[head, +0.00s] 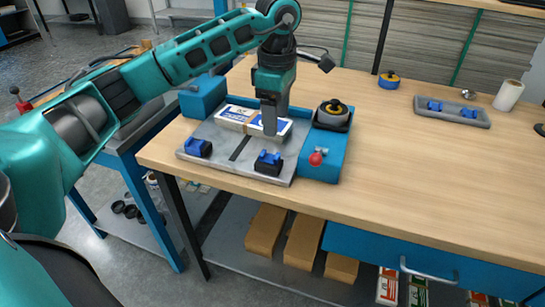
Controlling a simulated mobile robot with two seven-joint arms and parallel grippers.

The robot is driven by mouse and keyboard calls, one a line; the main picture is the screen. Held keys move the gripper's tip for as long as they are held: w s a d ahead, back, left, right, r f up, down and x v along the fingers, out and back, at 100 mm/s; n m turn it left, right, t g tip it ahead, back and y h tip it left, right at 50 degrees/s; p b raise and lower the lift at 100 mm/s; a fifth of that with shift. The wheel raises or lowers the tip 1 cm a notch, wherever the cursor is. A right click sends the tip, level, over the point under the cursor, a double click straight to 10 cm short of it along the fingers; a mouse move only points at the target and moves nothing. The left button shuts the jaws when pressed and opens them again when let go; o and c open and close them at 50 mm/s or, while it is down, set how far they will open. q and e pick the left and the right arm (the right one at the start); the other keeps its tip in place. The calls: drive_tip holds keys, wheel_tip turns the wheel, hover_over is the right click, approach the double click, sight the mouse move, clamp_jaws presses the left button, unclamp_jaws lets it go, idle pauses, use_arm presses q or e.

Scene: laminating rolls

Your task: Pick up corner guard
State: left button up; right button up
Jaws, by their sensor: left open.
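No part is clearly marked as the corner guard. Small blue pieces are the likely candidates: one (198,147) at the plate's left front and one (268,160) on a dark block at its right front. Similar blue pieces (436,105) lie in a grey tray (451,119) on the right. My left gripper (271,128) points down over the grey plate (215,133), open. Its fingers overlap a white and blue box (284,125); I cannot tell whether they touch it. The blue pieces are apart from the gripper. My right gripper is not in view.
The plate belongs to a blue fixture (321,163) with a red knob (316,159) and a round black and yellow part (334,108). A blue and yellow roll (389,80) stands behind. The wooden bench (400,170) is clear at centre right.

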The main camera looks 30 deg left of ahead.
sight(277, 155)
use_arm(q)
drive_tip(key=f, duration=0.9)
drive_tip(key=shift+d+f+b, duration=0.2)
drive_tip(key=shift+f+b, duration=0.1)
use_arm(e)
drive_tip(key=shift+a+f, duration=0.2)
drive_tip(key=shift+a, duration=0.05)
use_arm(q)
drive_tip(key=c, duration=0.8)
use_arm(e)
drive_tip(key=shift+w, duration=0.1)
use_arm(q)
drive_tip(key=shift+r, duration=0.15)
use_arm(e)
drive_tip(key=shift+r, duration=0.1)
use_arm(q)
wheel_tip(277, 155, up, 20)
drive_tip(key=p, duration=0.2)
drive_tip(key=shift+p, duration=0.35)
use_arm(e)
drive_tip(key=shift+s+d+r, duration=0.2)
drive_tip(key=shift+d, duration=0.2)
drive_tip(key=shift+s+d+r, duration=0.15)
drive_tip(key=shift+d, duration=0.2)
